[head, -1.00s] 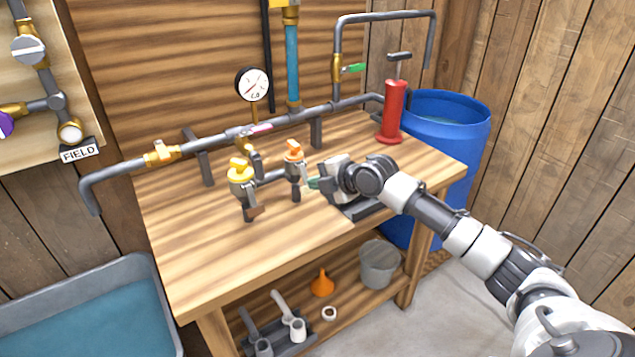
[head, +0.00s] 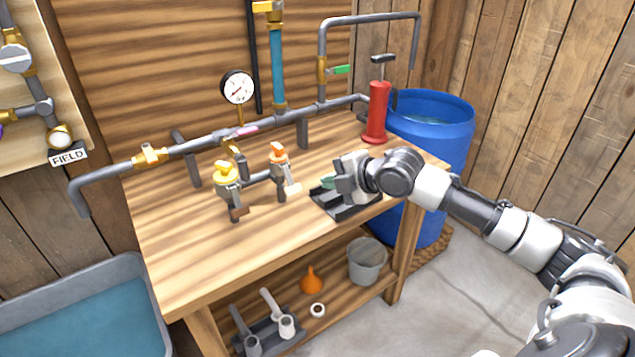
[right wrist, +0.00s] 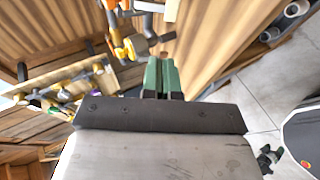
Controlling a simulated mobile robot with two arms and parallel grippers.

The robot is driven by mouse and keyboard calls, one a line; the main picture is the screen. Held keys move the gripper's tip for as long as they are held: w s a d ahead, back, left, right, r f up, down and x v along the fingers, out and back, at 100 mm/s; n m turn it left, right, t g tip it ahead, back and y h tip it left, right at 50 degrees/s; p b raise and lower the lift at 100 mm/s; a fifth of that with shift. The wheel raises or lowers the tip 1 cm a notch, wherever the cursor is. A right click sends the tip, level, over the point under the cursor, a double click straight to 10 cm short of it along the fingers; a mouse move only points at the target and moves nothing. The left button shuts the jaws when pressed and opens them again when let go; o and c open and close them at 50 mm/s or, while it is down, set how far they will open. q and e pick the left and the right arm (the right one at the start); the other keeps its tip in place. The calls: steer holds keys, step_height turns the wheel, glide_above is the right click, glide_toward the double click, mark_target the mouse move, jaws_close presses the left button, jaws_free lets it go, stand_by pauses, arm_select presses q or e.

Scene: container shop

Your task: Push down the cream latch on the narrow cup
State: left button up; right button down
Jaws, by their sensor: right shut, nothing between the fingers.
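The narrow cup (head: 279,157) has an orange top and stands on the grey pipe fitting above the bench. Its cream latch (head: 293,189) sits low on the cup's right front side, pointing out toward the right. To its left is a wider yellow-topped cup (head: 226,176) with a brown latch (head: 238,212). My right gripper (head: 327,182) is shut and empty, with green fingertips a short gap right of the cream latch. The green fingers also show in the right wrist view (right wrist: 163,77). I cannot tell whether the latch is fully down. My left gripper is out of view.
A long grey pipe (head: 205,143) with a gauge (head: 238,87) runs behind the cups. A red pump (head: 376,115) and blue barrel (head: 440,135) stand at right. The bench's front left (head: 185,255) is clear. The shelf holds a bucket (head: 367,262) and funnel (head: 311,281).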

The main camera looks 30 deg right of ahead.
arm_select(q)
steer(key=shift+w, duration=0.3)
arm_select(e)
steer(key=v, duration=0.2)
steer(key=shift+s+d+r, duration=0.15)
steer(key=shift+s, duration=0.1)
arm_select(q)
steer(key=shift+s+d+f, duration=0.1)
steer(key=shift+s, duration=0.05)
